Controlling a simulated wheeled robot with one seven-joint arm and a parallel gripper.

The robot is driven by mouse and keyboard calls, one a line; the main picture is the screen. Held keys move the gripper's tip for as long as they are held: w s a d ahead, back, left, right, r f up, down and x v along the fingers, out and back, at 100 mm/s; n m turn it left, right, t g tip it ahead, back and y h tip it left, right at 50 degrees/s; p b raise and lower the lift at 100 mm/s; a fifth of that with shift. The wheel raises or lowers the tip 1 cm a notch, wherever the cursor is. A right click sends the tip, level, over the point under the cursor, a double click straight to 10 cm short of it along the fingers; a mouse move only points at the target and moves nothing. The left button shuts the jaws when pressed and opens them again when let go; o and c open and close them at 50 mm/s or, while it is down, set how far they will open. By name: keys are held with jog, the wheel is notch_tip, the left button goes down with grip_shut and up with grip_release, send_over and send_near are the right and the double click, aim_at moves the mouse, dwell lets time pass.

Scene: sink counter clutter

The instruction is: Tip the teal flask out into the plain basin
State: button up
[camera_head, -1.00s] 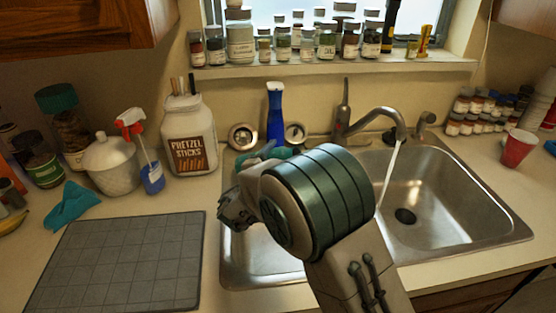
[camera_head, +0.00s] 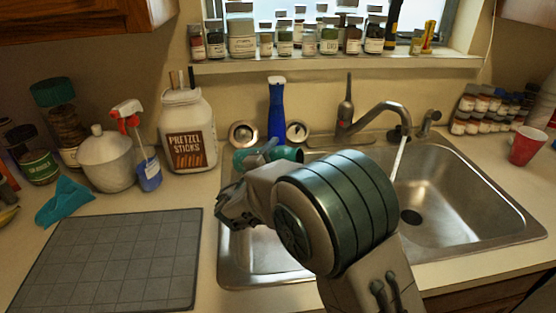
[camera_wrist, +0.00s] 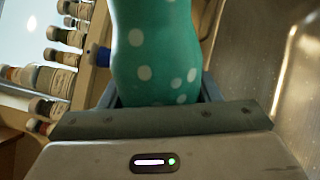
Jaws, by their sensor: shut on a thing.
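The teal flask (camera_head: 287,153) shows in the head view behind my forearm, above the back of the left basin. It looks tipped on its side, with its end toward the right. The wrist view shows its teal, white-dotted body (camera_wrist: 155,50) between my fingers. My gripper (camera_wrist: 158,92) is shut on it; in the head view my arm hides much of the grip. The plain left basin (camera_head: 240,268) lies below, largely covered by my arm. I see no contents leaving the flask, and its mouth is not clear.
Water runs from the faucet (camera_head: 375,112) into the right basin (camera_head: 465,205). A blue bottle (camera_head: 276,115) stands behind the flask. A pretzel jar (camera_head: 187,135), a spray bottle (camera_head: 148,168) and a grey mat (camera_head: 110,260) are at left. A red cup (camera_head: 526,146) stands at right.

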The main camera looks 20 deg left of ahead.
jog(key=shift+d+f+m+b, duration=0.1)
jog(key=shift+f+m+b, duration=1.45)
jog(key=shift+b, duration=3.65)
jog(key=shift+m+b, duration=0.25)
jog(key=shift+b, duration=0.4)
jog(key=shift+f+b, duration=0.25)
jog(key=shift+b, duration=0.9)
jog(key=b, duration=0.3)
jog(key=shift+f+b, duration=0.25)
jog(key=shift+b, duration=0.05)
jog(key=b, duration=0.5)
jog(key=shift+s+r+b, duration=0.1)
jog(key=shift+r+b, duration=0.1)
jog(key=shift+b, duration=0.1)
